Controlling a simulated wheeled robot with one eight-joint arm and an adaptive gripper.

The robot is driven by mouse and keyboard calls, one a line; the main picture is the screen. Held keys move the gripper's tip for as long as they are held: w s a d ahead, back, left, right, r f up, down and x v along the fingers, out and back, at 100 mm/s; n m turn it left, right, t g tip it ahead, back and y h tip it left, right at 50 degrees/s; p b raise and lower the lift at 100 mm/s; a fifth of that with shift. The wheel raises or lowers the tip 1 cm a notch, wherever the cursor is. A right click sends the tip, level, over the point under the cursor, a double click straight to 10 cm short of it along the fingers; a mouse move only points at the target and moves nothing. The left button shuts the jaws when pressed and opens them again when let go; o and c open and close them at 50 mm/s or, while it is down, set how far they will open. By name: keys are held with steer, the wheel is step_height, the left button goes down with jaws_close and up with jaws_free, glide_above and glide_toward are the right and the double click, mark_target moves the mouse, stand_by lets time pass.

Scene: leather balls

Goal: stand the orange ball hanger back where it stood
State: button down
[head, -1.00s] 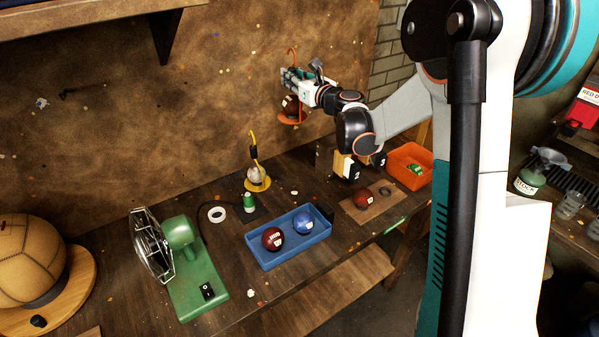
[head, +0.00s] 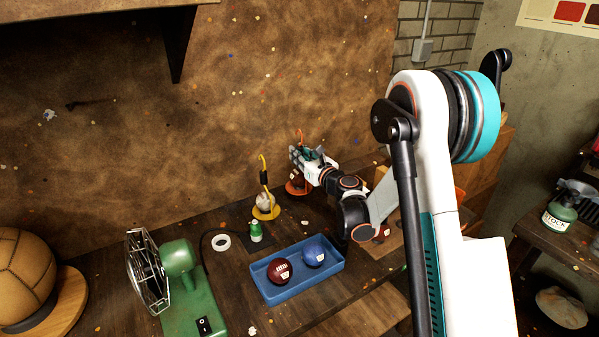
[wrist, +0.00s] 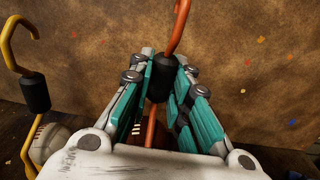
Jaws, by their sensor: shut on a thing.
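The orange ball hanger (head: 290,188) is upright at the back of the bench, right of the yellow hanger (head: 264,211). A dark ball sits on its round base, mostly behind my gripper (head: 300,157). I cannot tell whether the base touches the bench. In the wrist view the orange hook (wrist: 178,28) rises above a black grip (wrist: 159,80). My gripper (wrist: 160,85) is shut on that grip, a finger on each side. The hanger's lower part is mostly hidden there. The yellow hanger (wrist: 34,95), holding a pale ball, stands to the left.
A blue tray (head: 270,292) with a dark red ball (head: 281,271) and a blue ball (head: 314,250) lies in front. A green fan (head: 180,270), a white tape ring (head: 221,242) and a green bottle (head: 255,232) are left. The wall (head: 200,130) rises behind.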

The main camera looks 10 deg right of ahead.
mark_target(299, 169)
steer(key=shift+f+b, duration=0.7)
steer(key=shift+f, duration=1.7)
steer(key=shift+f, duration=0.2)
steer(key=c, duration=1.5)
jaws_free()
steer(key=shift+r, duration=0.1)
steer(key=shift+r, duration=0.15)
